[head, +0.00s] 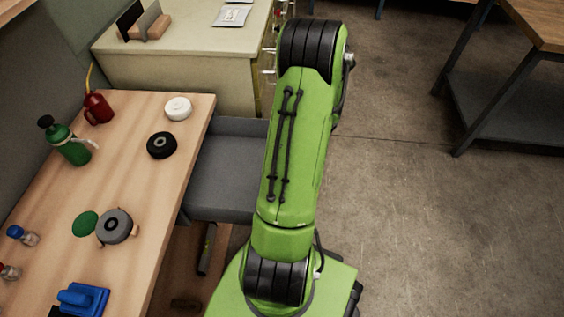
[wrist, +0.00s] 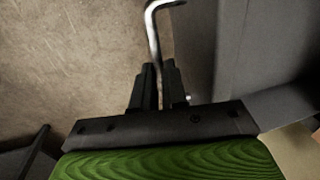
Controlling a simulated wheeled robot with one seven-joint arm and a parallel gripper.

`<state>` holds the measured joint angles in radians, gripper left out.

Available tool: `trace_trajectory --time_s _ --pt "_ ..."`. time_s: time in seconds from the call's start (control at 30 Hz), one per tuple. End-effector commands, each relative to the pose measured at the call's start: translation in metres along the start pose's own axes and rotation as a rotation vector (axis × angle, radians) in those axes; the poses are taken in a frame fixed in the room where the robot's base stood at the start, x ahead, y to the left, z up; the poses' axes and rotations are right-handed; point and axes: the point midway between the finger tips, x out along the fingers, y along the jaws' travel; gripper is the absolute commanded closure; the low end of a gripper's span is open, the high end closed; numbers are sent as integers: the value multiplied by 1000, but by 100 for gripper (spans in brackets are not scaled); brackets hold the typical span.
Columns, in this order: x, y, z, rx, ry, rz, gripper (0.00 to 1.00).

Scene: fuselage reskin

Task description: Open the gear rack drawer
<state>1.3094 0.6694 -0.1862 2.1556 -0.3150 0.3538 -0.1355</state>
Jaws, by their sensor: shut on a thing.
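In the wrist view, my gripper (wrist: 158,84) is shut on a bent metal bar handle (wrist: 153,35), which rises from between the two dark fingers and curves right at the top. A flat grey panel (wrist: 245,45) stands just right of the handle and looks like the drawer front. In the head view, a grey drawer (head: 228,178) juts out from beside the wooden workbench's right edge, and its inside looks empty where it shows. My green arm covers the drawer's right end, so the handle and my gripper are hidden there.
The wooden workbench (head: 150,215) carries bottles, tape-like rolls and a blue tool. A cream cabinet (head: 185,75) with metal handles stands behind. The concrete floor (head: 420,220) right of my arm is clear up to a dark-legged table (head: 510,85) at upper right.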

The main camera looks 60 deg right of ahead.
Motion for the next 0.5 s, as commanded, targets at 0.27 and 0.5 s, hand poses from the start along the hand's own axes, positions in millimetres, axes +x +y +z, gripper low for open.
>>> trace_trajectory --time_s 0.27,0.5 --pt "-2 6 0 -1 0 -1 100" --pt "-2 6 0 -1 0 0 80"
